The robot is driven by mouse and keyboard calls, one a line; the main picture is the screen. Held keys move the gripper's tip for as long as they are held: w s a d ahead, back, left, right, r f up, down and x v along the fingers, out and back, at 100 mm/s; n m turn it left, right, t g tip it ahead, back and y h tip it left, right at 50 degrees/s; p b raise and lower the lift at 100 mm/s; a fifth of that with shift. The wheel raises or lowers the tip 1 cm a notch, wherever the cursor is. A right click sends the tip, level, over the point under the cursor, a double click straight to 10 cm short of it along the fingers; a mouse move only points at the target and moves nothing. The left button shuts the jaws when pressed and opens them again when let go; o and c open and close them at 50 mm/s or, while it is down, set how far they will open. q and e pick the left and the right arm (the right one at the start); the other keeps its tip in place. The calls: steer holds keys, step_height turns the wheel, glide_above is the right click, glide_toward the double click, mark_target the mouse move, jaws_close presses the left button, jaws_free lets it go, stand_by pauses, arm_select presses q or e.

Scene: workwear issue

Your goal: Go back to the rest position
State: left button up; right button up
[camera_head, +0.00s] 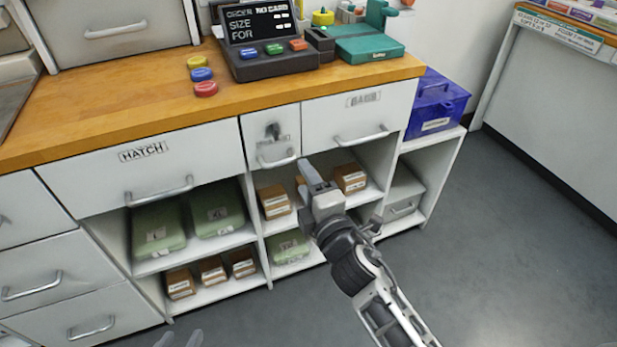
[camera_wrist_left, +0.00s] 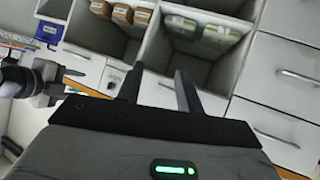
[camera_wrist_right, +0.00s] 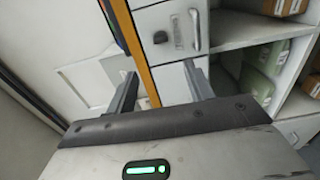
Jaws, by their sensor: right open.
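My right gripper (camera_head: 309,182) reaches in from the lower right in the head view, in front of the small-parts shelf under the counter. In the right wrist view its fingers (camera_wrist_right: 161,88) are spread with nothing between them. My left gripper (camera_head: 180,340) shows only as fingertips at the bottom edge of the head view, low over the floor. In the left wrist view its fingers (camera_wrist_left: 158,88) are apart and empty. Neither gripper visibly holds anything.
The wooden counter (camera_head: 120,115) carries a dark order terminal (camera_head: 265,60), coloured discs and a teal box (camera_head: 365,45). Below are a HATCH drawer (camera_head: 90,170), green packs (camera_head: 215,212) and brown boxes (camera_head: 274,201). A blue box (camera_head: 440,100) stands right. Floor (camera_head: 510,240) at right is clear.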

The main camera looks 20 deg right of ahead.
stand_by(0.5)
steer(key=s+f+m+g+p, duration=0.1)
steer(key=s+f+m+g, duration=0.2)
steer(key=s+m, duration=0.5)
steer(key=s+f+m+g+y+p, duration=0.1)
steer(key=s+f+m+g, duration=0.3)
steer(key=s+m, duration=0.5)
steer(key=shift+s+d+f+y+p, duration=0.25)
steer(key=shift+s+f+p, duration=0.45)
steer(key=shift+s, duration=0.35)
